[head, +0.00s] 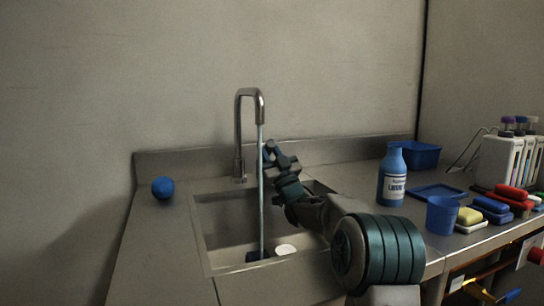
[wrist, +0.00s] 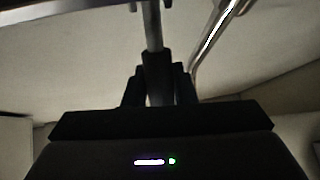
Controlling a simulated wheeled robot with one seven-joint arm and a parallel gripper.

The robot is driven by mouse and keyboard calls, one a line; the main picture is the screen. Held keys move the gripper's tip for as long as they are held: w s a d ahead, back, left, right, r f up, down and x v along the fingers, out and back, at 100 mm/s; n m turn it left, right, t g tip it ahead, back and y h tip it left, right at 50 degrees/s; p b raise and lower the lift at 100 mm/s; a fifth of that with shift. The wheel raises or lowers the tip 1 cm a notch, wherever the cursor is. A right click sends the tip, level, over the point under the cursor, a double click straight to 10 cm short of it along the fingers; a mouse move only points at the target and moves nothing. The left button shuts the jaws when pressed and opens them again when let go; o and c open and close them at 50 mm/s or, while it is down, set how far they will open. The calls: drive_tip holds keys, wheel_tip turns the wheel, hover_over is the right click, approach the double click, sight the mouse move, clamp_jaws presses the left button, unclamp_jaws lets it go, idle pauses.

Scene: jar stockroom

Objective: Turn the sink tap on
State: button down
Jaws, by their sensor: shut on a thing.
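The metal sink tap (head: 238,135) stands upright at the back of the sink (head: 225,225), its spout bent over the basin. A thin stream of water (head: 261,205) runs from the spout into the basin. My gripper (head: 270,150) is beside the tap, to the right of the stream. In the wrist view, my gripper (wrist: 157,72) is shut on a slim grey rod (wrist: 152,25), which looks like the tap's lever. The join between lever and tap is not clear in the head view. A shiny pipe, likely the tap (wrist: 212,38), shows at the right there.
A blue ball (head: 163,188) lies left of the sink. To the right stand a blue bottle (head: 393,178), a blue cup (head: 442,215), a blue bin (head: 418,155) and several colored blocks. A dark thing and a pale thing (head: 285,249) lie in the basin.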

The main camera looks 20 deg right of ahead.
drive_tip(key=shift+f, duration=0.15)
drive_tip(key=c, duration=1.2)
unclamp_jaws()
wheel_tip(320, 180, up, 5)
drive_tip(key=shift+a+p, duration=0.1)
drive_tip(key=shift+p, duration=1.05)
drive_tip(key=s+d+r+p, duration=0.2)
drive_tip(key=s+d+r, duration=0.4)
drive_tip(key=d, duration=0.3)
drive_tip(key=shift+s+d+p, duration=0.3)
drive_tip(key=shift+s, duration=0.15)
drive_tip(key=shift+r, duration=0.1)
